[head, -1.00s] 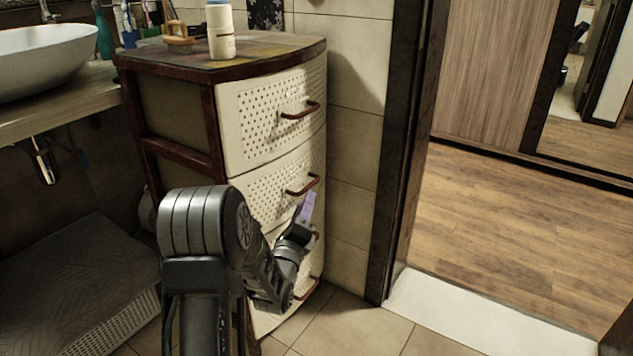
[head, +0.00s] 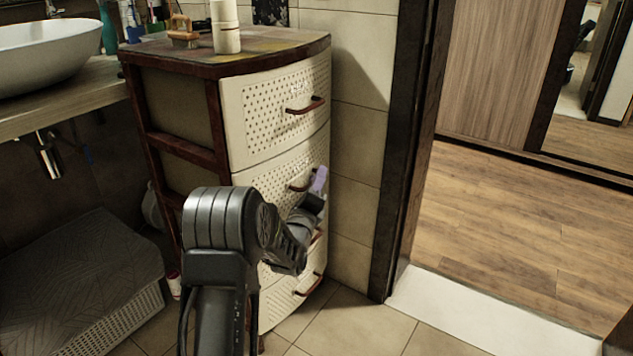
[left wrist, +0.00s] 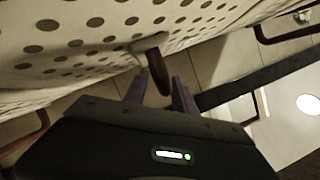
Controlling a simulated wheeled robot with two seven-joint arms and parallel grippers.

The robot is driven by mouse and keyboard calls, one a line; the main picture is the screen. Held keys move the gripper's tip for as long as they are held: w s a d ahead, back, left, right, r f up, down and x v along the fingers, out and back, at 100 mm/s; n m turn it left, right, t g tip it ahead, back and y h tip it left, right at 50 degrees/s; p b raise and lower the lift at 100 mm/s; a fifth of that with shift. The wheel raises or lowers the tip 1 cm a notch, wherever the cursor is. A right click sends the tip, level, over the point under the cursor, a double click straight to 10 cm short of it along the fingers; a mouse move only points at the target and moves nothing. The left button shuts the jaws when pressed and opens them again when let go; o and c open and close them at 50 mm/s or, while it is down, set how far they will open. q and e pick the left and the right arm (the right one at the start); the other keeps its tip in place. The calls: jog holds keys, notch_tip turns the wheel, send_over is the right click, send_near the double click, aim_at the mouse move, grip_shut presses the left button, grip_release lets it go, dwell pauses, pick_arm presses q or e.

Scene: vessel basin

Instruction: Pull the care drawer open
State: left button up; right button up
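The cabinet (head: 180,105) has white perforated drawer fronts with brown-red bar handles, all appearing shut. No label I can read tells which drawer is the care drawer. My left gripper (head: 318,180) is at the second drawer from the top (head: 265,185), beside its handle (head: 297,186), partly hidden by the gripper. In the left wrist view, my left gripper (left wrist: 161,92) has its two purple fingers apart. A brown handle (left wrist: 153,62) reaches between the fingertips; contact cannot be told. The third handle is mostly hidden behind my arm. My right gripper is not in view.
A white bottle (head: 226,30) and a brush (head: 183,35) stand on the cabinet top. A sink (head: 45,60) is at the left, with a covered basket (head: 80,270) on the floor below. The door frame (head: 400,150) is right of the cabinet. Tiled floor in front is clear.

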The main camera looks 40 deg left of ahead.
pick_arm(q)
jog(key=shift+c, duration=0.4)
jog(key=c, duration=0.6)
grip_shut()
jog(key=shift+r, duration=0.1)
